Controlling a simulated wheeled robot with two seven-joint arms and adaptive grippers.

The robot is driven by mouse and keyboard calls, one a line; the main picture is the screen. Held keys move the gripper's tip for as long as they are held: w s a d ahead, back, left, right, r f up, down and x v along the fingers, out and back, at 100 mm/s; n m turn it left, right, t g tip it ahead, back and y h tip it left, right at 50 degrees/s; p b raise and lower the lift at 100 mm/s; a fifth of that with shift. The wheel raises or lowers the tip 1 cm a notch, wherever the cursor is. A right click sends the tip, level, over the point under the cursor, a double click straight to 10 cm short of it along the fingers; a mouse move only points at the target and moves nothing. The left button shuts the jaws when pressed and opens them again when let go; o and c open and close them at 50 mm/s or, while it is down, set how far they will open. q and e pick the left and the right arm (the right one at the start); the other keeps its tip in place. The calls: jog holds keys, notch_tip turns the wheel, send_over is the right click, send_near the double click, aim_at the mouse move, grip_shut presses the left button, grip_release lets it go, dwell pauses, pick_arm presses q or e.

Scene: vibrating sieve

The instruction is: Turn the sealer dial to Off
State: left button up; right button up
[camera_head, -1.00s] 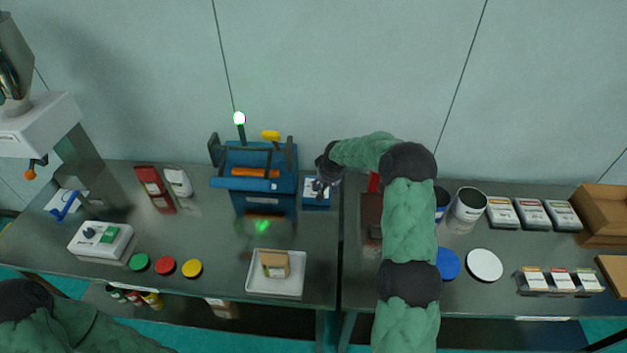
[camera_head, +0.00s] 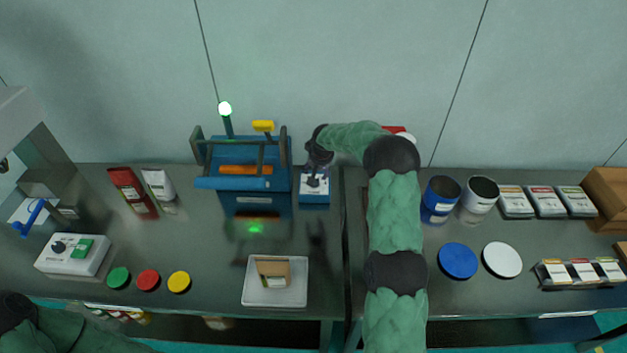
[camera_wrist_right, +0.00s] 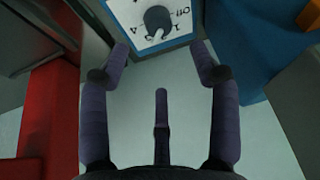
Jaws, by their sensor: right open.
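The sealer dial (camera_wrist_right: 158,20) is a dark round knob on a white panel with printed marks, including "Off" to its right. In the head view the dial (camera_head: 314,181) sits on a small blue control box (camera_head: 314,199), right of the blue sealer (camera_head: 232,150). My right gripper (camera_wrist_right: 159,62) is open and empty, its two fingers apart just short of the panel. In the head view my right gripper (camera_head: 318,160) is at the back of the control box, apart from the knob as far as I can see. My left gripper is out of view.
A white tray (camera_head: 247,290) with a brown packet stands in front of the sealer. A red object (camera_wrist_right: 45,120) and a blue body (camera_wrist_right: 245,35) flank the gripper. A blue tub (camera_head: 440,202) and white tub (camera_head: 480,192) stand right of my right arm.

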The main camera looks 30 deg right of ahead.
jog(key=x, duration=0.9)
jog(key=shift+f, duration=0.4)
jog(key=shift+r, duration=0.1)
jog(key=c, duration=1.1)
